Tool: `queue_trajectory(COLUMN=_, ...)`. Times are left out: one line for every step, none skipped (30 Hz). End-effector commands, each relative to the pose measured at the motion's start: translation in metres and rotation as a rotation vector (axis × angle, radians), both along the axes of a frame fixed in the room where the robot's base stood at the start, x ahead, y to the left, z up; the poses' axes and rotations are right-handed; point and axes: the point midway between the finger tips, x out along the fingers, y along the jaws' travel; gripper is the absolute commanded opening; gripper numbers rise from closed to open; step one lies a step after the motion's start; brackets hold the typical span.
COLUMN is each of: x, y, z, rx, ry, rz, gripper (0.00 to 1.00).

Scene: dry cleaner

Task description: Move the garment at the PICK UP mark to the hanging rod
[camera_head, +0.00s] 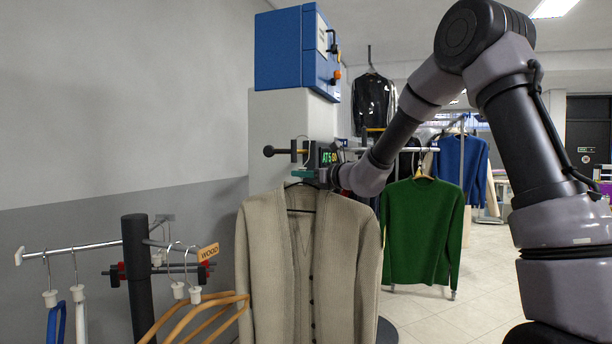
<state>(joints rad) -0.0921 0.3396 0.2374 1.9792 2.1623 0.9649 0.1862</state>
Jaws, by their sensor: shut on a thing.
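A beige button-front cardigan (265,265) hangs on a dark hanger in the middle of the view. My gripper (303,175) is at the top of that hanger, just above the collar, and is shut on it. The hanger's hook is mostly hidden at the jaws. A short bar with a black end knob (269,151) sticks out just above my gripper, beside a small lit display (329,155). I cannot tell whether the hook touches this bar. No PICK UP mark is readable. Which rail is the hanging rod is not labelled.
A rack (135,270) at lower left carries wooden hangers (208,299) with a WOOD tag (208,252), close to the cardigan's left sleeve. A blue box (284,48) sits above on a pale column. Behind hang a green sweater (422,230), a blue top (462,165) and a black jacket (373,100).

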Motion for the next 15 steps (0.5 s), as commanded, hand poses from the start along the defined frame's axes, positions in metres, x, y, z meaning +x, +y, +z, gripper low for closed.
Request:
queue_trajectory(x=0.001, y=0.003, z=0.001, rx=0.001, ry=-0.001, rz=0.001, gripper=0.00)
queue_trajectory(x=0.001, y=0.004, z=0.001, rx=0.001, ry=-0.001, rz=0.001, gripper=0.00)
queue_trajectory(x=0.001, y=0.005, z=0.001, rx=0.001, ry=-0.001, rz=0.002, gripper=0.00)
queue_trajectory(x=0.002, y=0.007, z=0.001, rx=0.001, ry=-0.001, rz=0.002, gripper=0.00)
queue_trajectory(x=0.002, y=0.008, z=0.001, rx=0.001, ry=-0.001, rz=0.001, gripper=0.00)
queue_trajectory(x=0.003, y=0.009, z=0.001, rx=0.002, ry=-0.001, rz=0.001, gripper=0.00)
queue_trajectory(x=0.003, y=0.010, z=0.001, rx=0.002, ry=-0.002, rz=0.001, gripper=0.00)
queue_trajectory(x=0.004, y=0.011, z=0.001, rx=0.002, ry=-0.002, rz=0.001, gripper=0.00)
queue_trajectory(x=0.004, y=0.013, z=0.001, rx=0.002, ry=-0.002, rz=0.001, gripper=0.00)
queue_trajectory(x=0.005, y=0.014, z=0.001, rx=0.002, ry=-0.002, rz=0.001, gripper=0.00)
queue_trajectory(x=0.005, y=0.015, z=0.001, rx=0.001, ry=-0.002, rz=0.001, gripper=0.00)
queue_trajectory(x=0.006, y=0.016, z=0.001, rx=0.001, ry=-0.002, rz=0.001, gripper=0.00)
queue_trajectory(x=0.006, y=0.017, z=0.001, rx=0.001, ry=-0.002, rz=0.001, gripper=0.00)
queue_trajectory(x=0.006, y=0.018, z=0.001, rx=0.001, ry=-0.002, rz=0.001, gripper=0.00)
queue_trajectory(x=0.007, y=0.020, z=0.001, rx=0.001, ry=-0.001, rz=0.001, gripper=0.00)
